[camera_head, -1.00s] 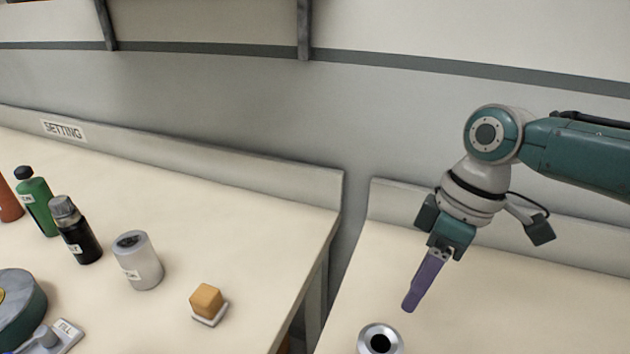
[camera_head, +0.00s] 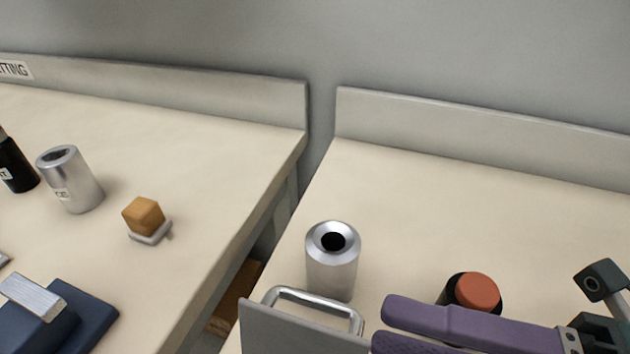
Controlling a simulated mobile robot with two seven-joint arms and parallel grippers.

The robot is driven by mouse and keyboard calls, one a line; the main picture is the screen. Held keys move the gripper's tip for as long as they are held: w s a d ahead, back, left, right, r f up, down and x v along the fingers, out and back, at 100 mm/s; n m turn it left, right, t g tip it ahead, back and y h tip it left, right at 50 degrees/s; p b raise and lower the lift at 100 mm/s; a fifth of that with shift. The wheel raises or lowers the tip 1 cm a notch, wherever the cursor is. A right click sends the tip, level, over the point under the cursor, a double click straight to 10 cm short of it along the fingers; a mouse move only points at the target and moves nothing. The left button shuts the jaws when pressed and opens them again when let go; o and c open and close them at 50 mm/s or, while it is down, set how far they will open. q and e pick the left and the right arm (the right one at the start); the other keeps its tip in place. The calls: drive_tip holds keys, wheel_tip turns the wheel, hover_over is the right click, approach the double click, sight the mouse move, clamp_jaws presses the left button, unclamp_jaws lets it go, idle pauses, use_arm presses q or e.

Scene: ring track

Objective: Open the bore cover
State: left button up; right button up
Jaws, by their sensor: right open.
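A flat grey panel (camera_head: 295,335) with a bent metal bar handle (camera_head: 318,305) stands at the bottom centre; it may be the bore cover, and its lower part is cut off by the frame. My right gripper (camera_head: 384,325) comes in from the right with two purple fingers. It is open, with its fingertips just right of the handle, and nothing shows between them. Whether a finger touches the handle, I cannot tell. My left gripper is not in view.
A silver cylinder with a dark hole (camera_head: 333,268) stands behind the panel. A black item with an orange-red top (camera_head: 478,292) is partly behind my fingers. A gap separates the benches. The left bench holds a grey canister (camera_head: 75,185), an orange block (camera_head: 143,215) and a dark blue item (camera_head: 85,315).

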sight(291, 299)
drive_tip(key=x, duration=0.9)
drive_tip(key=shift+w+a+p, duration=0.15)
drive_tip(key=shift+a+p, duration=0.15)
drive_tip(key=shift+p, duration=0.1)
clamp_jaws()
drive_tip(key=shift+f, duration=0.15)
idle(0.7)
